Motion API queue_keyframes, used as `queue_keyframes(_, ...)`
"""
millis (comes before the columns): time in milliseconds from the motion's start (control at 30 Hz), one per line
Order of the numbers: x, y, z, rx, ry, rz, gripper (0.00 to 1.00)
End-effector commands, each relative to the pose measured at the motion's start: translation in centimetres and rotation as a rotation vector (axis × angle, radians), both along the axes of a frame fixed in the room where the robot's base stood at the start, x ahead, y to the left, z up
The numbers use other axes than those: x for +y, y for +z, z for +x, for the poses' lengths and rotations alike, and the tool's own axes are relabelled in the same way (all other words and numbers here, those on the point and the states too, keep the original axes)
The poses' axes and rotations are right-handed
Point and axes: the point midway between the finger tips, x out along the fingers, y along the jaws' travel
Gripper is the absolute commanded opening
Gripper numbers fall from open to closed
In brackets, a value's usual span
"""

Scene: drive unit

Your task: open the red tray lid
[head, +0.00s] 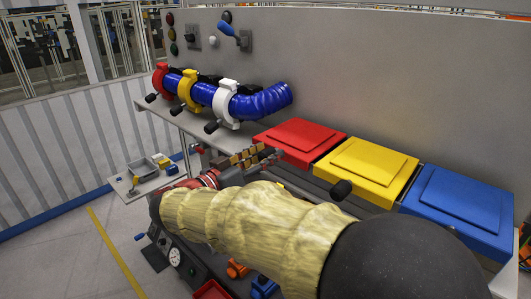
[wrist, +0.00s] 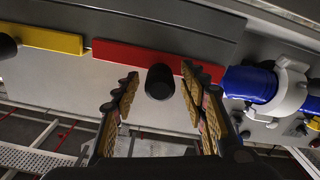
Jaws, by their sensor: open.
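The red tray lid (head: 300,138) lies flat and closed in the row of trays in the head view. Its red front edge (wrist: 150,57) crosses the top of the wrist view. A black knob handle (wrist: 160,82) sticks out at that edge. My gripper (wrist: 158,76) is open, with one finger on each side of the knob and gaps visible between them. In the head view my gripper (head: 262,155) is at the front left of the red lid and hides its handle. Whether the fingers reach past the knob in depth is hard to tell.
The yellow lid (head: 368,171) with its black knob (head: 341,189) and the blue lid (head: 459,210) are closed to the right. A blue hose (head: 205,92) with red, yellow and white clamps (head: 228,103) lies left. A wall (head: 390,75) stands behind.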

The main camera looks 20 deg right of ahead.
Motion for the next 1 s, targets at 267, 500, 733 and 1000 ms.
queue_keyframes(267,0.0,-0.07,0.02,0.001,0.0,0.0,0.39)
queue_keyframes(500,0.01,-0.06,0.01,0.001,0.0,0.0,0.26)
queue_keyframes(733,0.01,-0.05,0.02,0.001,0.001,0.0,0.12)
queue_keyframes(1000,0.02,-0.05,0.01,0.001,0.001,0.0,0.0)
